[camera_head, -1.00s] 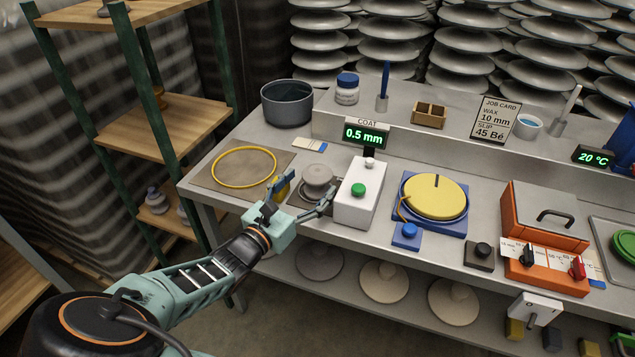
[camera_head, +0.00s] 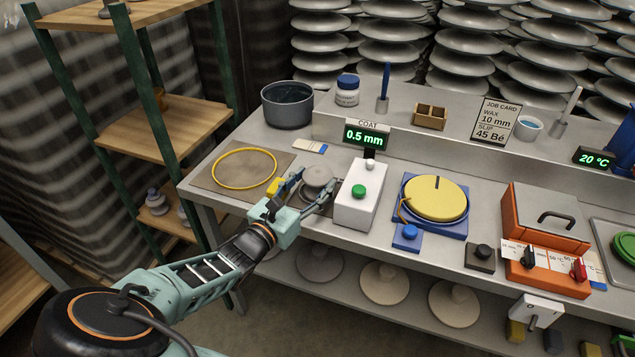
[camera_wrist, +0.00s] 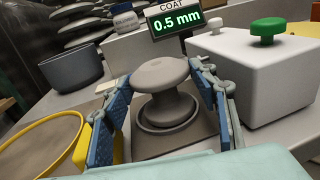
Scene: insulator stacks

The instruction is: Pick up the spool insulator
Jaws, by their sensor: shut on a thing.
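The spool insulator (camera_head: 318,174) is a grey spool with a wide rounded top and a narrower waist. It stands upright over a round dish on a square plate, left of the white box. In the wrist view the spool (camera_wrist: 163,76) is between the two blue-grey fingers. My gripper (camera_head: 315,181) is shut on it, one finger on each side; its fingers also show in the wrist view (camera_wrist: 162,84). The spool shows no clear gap above the dish (camera_wrist: 167,127). Its far side is hidden.
The white box (camera_head: 357,207) with a green button stands close on the right, beneath the COAT display (camera_head: 366,138). A yellow ring (camera_head: 244,150) on a mat lies to the left. A dark pot (camera_head: 287,108) stands behind. A small yellow piece (camera_head: 273,187) is beside the left finger.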

